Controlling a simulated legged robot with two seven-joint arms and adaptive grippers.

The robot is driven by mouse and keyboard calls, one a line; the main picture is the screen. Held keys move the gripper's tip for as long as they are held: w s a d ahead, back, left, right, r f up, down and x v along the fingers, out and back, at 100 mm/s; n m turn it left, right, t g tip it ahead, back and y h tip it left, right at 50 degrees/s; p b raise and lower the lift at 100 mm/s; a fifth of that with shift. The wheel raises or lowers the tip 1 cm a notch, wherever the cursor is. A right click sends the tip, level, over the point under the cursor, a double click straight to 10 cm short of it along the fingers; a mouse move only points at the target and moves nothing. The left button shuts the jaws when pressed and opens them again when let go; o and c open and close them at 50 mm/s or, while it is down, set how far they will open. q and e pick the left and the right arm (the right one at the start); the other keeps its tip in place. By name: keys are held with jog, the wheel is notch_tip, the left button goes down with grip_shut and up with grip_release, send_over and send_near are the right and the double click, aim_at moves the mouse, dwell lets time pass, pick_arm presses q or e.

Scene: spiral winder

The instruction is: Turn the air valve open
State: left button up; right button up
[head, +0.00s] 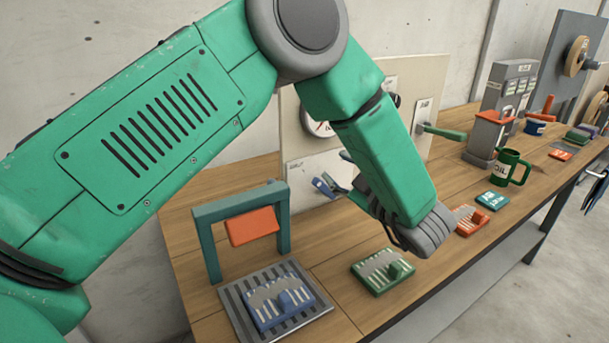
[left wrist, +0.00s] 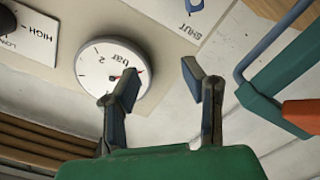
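The blue air valve handle (head: 322,187) is on a white plate low on the pale panel, partly covered by my left forearm in the head view. In the left wrist view the picture is upside down, and a bit of the blue valve (left wrist: 193,5) shows at the top edge beside the word SHUT. My left gripper (left wrist: 162,80) is open, with nothing between its fingers. Its fingers are in front of the panel near the gauge, apart from the valve in the picture. In the head view it is mostly hidden behind the forearm. My right gripper does not show.
A round pressure gauge (left wrist: 112,68) is beside the valve plate. A teal frame with an orange plate (head: 252,226) stands left on the wooden bench. Blue and green toothed blocks (head: 383,271) lie in front. A green oil mug (head: 510,168) stands further right.

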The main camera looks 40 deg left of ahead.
pick_arm(q)
send_near(320, 184)
jog(key=w, duration=0.1)
jog(key=x, duration=0.7)
jog(key=s+x, duration=0.1)
jog(key=x, duration=0.2)
jog(key=shift+a+f, duration=0.4)
jog(key=shift+a, duration=0.15)
jog(key=shift+w+d+r, duration=0.15)
jog(key=shift+d+r, duration=0.05)
jog(key=shift+d, duration=0.3)
jog(key=shift+d+r, duration=0.15)
jog(key=shift+d, duration=0.45)
jog(key=shift+c, duration=1.3)
jog(key=shift+a, duration=0.2)
grip_shut()
jog(key=shift+a, duration=0.5)
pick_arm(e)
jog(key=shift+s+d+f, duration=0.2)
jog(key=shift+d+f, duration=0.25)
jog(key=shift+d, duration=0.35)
